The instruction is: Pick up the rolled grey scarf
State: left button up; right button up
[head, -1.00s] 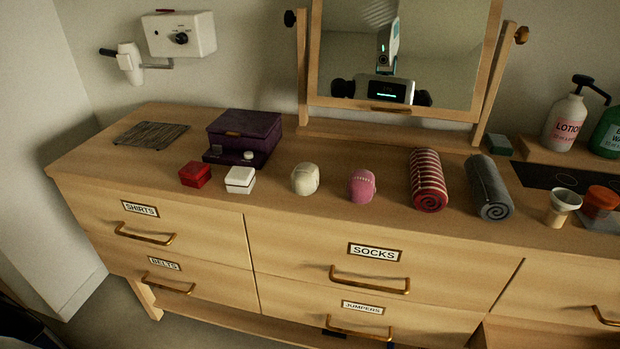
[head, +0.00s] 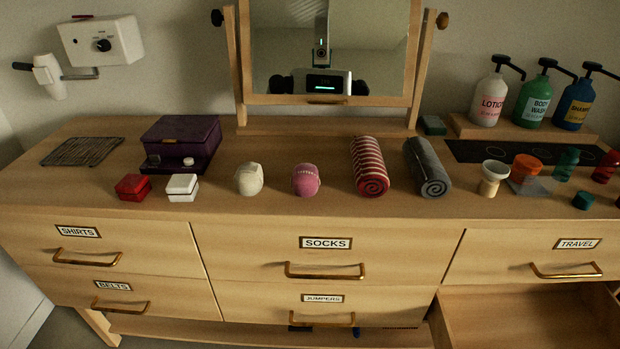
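The rolled grey scarf (head: 427,167) lies on the dresser top (head: 330,212), right of centre, with its spiral end facing me. A rolled red-and-white striped cloth (head: 369,167) lies just to its left, with a small gap between them. To the scarf's right stands a small white-topped cup (head: 493,177). Neither of my grippers is in the head view.
A mirror (head: 330,45) stands behind the rolls. Pink (head: 306,180) and cream (head: 249,179) rolled items, small boxes and a purple box (head: 182,143) sit to the left. Pump bottles (head: 537,95) stand back right. An open drawer (head: 520,318) is at lower right.

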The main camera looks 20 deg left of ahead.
aim_at(430, 177)
jog(key=u, duration=3.1)
jog(key=k, duration=0.75)
jog(key=z, duration=1.55)
jog(key=i, duration=0.5)
jog(key=z, duration=0.1)
